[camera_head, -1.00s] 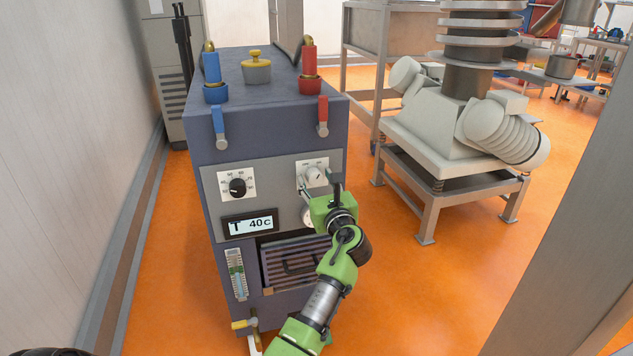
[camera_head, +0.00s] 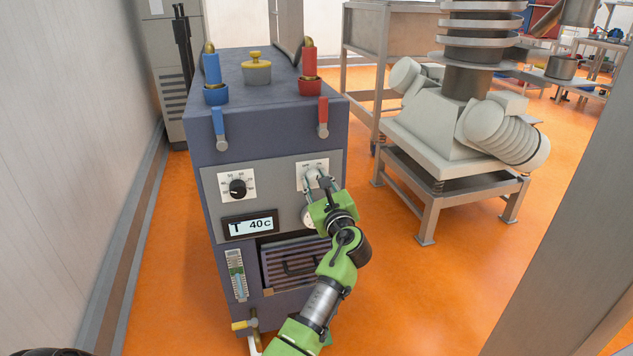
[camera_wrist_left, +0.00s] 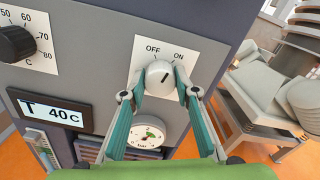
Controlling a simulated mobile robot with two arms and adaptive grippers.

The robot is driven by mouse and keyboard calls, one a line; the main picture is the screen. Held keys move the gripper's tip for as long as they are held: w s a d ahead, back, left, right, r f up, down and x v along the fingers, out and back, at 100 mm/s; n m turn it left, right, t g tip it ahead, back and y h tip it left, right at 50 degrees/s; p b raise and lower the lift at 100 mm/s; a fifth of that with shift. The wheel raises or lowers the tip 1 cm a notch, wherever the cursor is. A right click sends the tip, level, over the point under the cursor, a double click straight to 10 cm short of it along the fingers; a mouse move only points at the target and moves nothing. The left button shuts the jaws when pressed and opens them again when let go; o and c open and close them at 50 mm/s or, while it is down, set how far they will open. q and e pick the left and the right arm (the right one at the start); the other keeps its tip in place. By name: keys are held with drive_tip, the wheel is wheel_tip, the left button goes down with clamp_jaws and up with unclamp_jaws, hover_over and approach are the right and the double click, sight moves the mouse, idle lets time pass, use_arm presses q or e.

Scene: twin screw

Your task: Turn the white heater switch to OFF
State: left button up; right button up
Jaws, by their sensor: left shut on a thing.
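The white heater switch (camera_wrist_left: 160,79) is a round knob on a white plate (camera_wrist_left: 147,60) marked OFF at left and ON at right, on the front panel. Its dark mark slants up and to the right, toward ON. My left gripper (camera_wrist_left: 158,95) has one finger on each side of the knob and is shut on it. In the head view the left gripper (camera_head: 324,184) partly covers the switch (camera_head: 311,174). My right gripper is not in view.
A black dial (camera_head: 238,188) and a display (camera_head: 250,225) reading 40 C are left of the switch. A round gauge (camera_wrist_left: 147,134) sits just below it. Blue (camera_head: 218,124) and red (camera_head: 323,115) levers hang above. Orange floor (camera_head: 405,290) is free at right.

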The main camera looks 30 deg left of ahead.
use_arm(q)
drive_tip(key=shift+f+n, duration=0.1)
drive_tip(key=shift+n, duration=0.8)
drive_tip(key=shift+n+b, duration=0.35)
drive_tip(key=shift+n, duration=0.65)
drive_tip(key=n+b, duration=0.1)
drive_tip(key=n, duration=0.2)
drive_tip(key=shift+f+n, duration=0.1)
drive_tip(key=shift+n, duration=0.2)
drive_tip(key=shift+n+b, duration=0.4)
drive_tip(key=shift+n, duration=0.4)
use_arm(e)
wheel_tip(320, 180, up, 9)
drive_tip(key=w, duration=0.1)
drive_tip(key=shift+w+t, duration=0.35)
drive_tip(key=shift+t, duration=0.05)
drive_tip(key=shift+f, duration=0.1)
use_arm(q)
drive_tip(key=o, duration=1.1)
drive_tip(key=shift+s, duration=0.1)
